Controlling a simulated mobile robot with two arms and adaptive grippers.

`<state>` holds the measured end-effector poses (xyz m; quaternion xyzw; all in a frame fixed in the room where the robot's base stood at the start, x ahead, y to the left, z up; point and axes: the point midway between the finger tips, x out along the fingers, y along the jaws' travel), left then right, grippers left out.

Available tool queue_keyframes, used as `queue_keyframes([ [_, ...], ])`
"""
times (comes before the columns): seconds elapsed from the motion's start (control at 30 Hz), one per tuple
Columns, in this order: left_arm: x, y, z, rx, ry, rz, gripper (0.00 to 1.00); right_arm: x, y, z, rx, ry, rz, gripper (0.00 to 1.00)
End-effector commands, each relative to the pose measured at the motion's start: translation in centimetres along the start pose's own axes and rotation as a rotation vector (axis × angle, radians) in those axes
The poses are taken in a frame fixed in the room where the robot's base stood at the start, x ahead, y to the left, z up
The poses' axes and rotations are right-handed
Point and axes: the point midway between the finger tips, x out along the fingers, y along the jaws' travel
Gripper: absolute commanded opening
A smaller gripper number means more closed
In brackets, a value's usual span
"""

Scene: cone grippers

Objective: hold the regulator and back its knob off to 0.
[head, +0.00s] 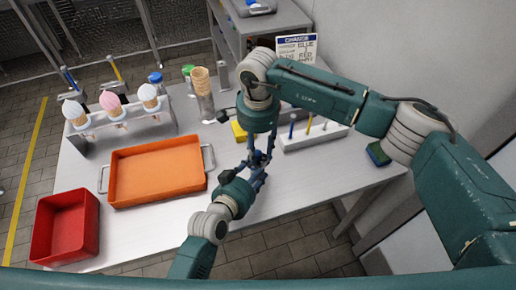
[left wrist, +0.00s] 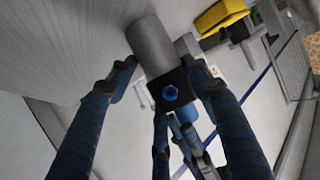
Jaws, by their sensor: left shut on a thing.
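The regulator (left wrist: 150,48) has a grey cylinder, a black block and blue parts, one a hexagonal piece facing the left wrist camera. My left gripper (left wrist: 158,68) has a finger on each side of it and is shut on it; in the head view the left gripper (head: 256,178) is above the table's front edge. My right gripper (head: 260,153) comes down from above, its fingertips close to the regulator. In the left wrist view its fingers reach the blue knob (left wrist: 186,112) from below; whether they grip it is unclear. In the head view the grippers mostly hide the regulator. No scale is readable.
An orange tray (head: 157,171) and a red bin (head: 64,228) stand on the left of the white table. Behind are a rack of cones (head: 116,126), a cone stack (head: 201,82), a yellow block (head: 239,131) and a printed sign (head: 296,47). A white holder (head: 312,137) stands behind the grippers.

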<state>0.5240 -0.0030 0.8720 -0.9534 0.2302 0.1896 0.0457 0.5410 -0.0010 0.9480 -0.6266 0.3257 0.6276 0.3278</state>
Motion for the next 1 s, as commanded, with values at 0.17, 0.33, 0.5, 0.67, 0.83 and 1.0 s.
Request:
queue_keyframes([
  [0.17, 0.0, 0.0, 0.2, 0.001, -0.005, 0.001, 0.16, -3.5, -0.1, -0.1, 0.000, 0.002, -0.005, 0.40],
  [0.33, 0.0, 0.0, 0.3, 0.001, -0.005, 0.001, 0.16, -7.2, -0.1, -0.1, 0.001, 0.003, -0.004, 0.40],
  [0.5, 0.0, 0.0, 0.3, 0.001, -0.005, 0.001, 0.16, -9.8, -0.1, -0.1, 0.001, 0.001, -0.003, 0.40],
  [0.67, 0.0, 0.0, 0.3, 0.001, -0.005, 0.001, 0.16, -11.0, 0.0, -0.1, 0.001, 0.001, 0.000, 0.40],
  [0.83, 0.0, 0.0, 0.3, 0.001, -0.005, 0.001, 0.16, -11.2, 0.0, -0.1, 0.001, 0.000, 0.000, 0.40],
  [1.0, 0.0, 0.0, 0.3, 0.001, -0.005, 0.001, 0.16, -11.2, 0.0, 0.0, 0.001, -0.001, -0.001, 0.40],
])
